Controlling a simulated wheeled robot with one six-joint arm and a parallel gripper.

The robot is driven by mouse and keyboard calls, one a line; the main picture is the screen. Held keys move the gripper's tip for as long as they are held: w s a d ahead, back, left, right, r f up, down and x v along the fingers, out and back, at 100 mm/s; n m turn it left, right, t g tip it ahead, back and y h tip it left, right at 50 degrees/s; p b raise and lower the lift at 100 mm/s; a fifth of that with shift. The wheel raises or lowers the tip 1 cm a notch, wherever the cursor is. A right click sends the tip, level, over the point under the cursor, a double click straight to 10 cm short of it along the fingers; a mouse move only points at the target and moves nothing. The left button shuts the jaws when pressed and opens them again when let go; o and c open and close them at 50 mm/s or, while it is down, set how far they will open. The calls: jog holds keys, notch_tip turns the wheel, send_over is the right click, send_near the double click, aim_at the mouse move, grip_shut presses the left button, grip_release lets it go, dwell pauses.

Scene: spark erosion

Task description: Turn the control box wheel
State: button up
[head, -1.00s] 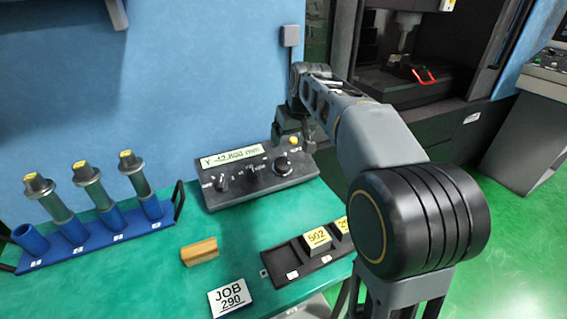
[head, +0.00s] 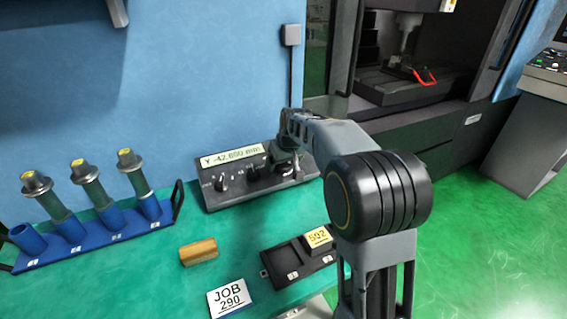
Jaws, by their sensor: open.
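The dark control box (head: 228,201) stands at the back of the green table against the blue wall. Its pale display (head: 232,155) shows a Y value that looks like -42 and some blurred decimals, in mm. Small black knobs (head: 222,183) sit on the left and middle of its face. The wheel (head: 284,169) is at the right end, largely hidden by my gripper (head: 286,163). My gripper points down over the wheel with its jaws open. I cannot tell whether the fingers touch the wheel.
A blue rack (head: 105,238) with several yellow-topped holders stands at left. A tan block (head: 198,251), a JOB 290 card (head: 229,297) and a black tray (head: 285,268) with a block marked 502 or 592 lie in front. The table between box and block is clear.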

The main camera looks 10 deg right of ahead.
jog(key=shift+w+f, duration=0.1)
jog(key=shift+f, duration=0.15)
jog(key=c, duration=0.9)
